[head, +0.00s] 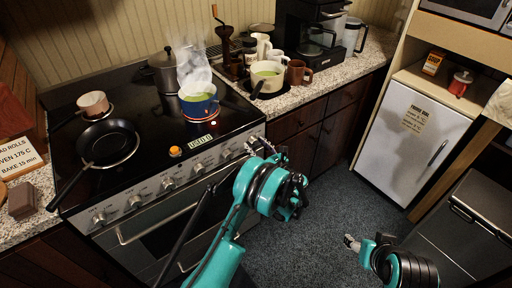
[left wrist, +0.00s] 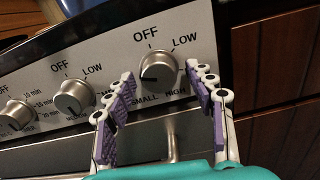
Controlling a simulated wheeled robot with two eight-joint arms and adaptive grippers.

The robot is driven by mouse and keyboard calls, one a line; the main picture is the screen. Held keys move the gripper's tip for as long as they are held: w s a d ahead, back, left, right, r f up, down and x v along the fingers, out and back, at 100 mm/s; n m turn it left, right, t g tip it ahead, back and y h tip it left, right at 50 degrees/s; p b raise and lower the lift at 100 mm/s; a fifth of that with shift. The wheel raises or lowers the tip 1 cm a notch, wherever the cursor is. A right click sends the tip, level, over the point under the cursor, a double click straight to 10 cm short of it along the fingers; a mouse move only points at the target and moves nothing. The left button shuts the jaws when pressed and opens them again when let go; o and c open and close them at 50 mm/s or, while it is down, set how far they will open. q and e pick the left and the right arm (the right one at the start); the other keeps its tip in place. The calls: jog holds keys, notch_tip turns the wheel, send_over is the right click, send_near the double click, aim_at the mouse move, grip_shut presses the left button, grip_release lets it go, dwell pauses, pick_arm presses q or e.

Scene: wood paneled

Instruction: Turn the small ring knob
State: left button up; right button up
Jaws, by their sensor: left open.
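The small ring knob (left wrist: 158,66) is the silver knob at the right end of the stove's front panel. OFF and LOW are printed above it, and SMALL and HIGH below. Its grip bar looks nearly level in the left wrist view. My left gripper (left wrist: 161,76) is open, with one purple-padded finger at each side of the knob and gaps showing. In the head view, my left gripper (head: 264,148) is at the panel's right end and largely hides this knob. My right gripper (head: 352,243) is low, away from the stove; its jaw opening is unclear.
More knobs (left wrist: 75,98) line the panel to the left. The oven handle (left wrist: 172,146) runs below. A blue pot (head: 199,108), a pan (head: 105,143) and a kettle (head: 165,72) stand on the cooktop. A wooden cabinet (head: 294,124) adjoins the stove's right side. The floor is clear.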

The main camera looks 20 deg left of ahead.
pick_arm(q)
jog(key=c, duration=1.2)
jog(key=shift+o, duration=0.2)
jog(key=shift+n, duration=0.4)
jog(key=n, duration=0.4)
jog(key=shift+n, duration=0.3)
jog(key=n, duration=0.5)
jog(key=shift+w+d+r+n, duration=0.1)
jog(key=shift+n, duration=0.2)
jog(key=n, duration=1)
jog(key=shift+r+n, duration=0.1)
jog(key=shift+n, duration=0.3)
